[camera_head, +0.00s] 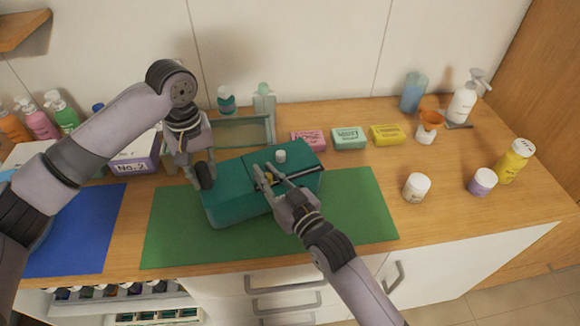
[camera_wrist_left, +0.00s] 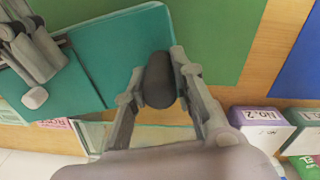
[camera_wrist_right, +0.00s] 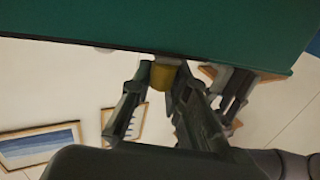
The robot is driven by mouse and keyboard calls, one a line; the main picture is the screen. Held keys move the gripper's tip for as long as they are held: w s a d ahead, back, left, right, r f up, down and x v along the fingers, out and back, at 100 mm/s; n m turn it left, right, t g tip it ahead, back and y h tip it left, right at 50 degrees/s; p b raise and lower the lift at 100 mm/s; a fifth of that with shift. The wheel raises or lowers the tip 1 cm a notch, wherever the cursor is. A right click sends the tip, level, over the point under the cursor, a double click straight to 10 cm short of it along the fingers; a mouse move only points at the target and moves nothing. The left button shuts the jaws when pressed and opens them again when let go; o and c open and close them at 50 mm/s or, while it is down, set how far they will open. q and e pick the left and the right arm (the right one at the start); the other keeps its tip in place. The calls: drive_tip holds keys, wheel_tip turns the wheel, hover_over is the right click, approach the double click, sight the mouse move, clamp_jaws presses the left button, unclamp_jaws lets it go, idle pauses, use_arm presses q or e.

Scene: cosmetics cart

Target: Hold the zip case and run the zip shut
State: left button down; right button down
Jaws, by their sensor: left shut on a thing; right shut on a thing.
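The teal zip case (camera_head: 232,198) lies on the green mat (camera_head: 172,240), set at a slant. My left gripper (camera_head: 199,172) is at the case's left end. In the left wrist view its fingers (camera_wrist_left: 160,72) are shut on a dark rounded tab (camera_wrist_left: 158,88) at the case's edge. My right gripper (camera_head: 268,176) is over the middle of the case. In the right wrist view its fingers (camera_wrist_right: 162,82) are shut on a small yellow zip pull (camera_wrist_right: 163,74) at the case. The fingers hide much of the zip line.
A white cap-like item (camera_head: 281,156) sits on the case's top near the back edge. Pink (camera_head: 308,141), mint (camera_head: 348,138) and yellow (camera_head: 387,134) boxes stand behind it. White (camera_head: 417,188) and purple (camera_head: 482,182) jars stand right. The mat's right part is clear.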

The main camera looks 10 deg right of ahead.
use_arm(q)
drive_tip(key=shift+d+r, duration=0.1)
use_arm(e)
drive_tip(key=shift+s+a, duration=0.15)
drive_tip(key=shift+a, duration=0.25)
drive_tip(key=c, duration=1.5)
unclamp_jaws()
drive_tip(key=shift+d, duration=0.1)
drive_tip(key=v, duration=1.2)
use_arm(q)
drive_tip(key=c, duration=1.3)
unclamp_jaws()
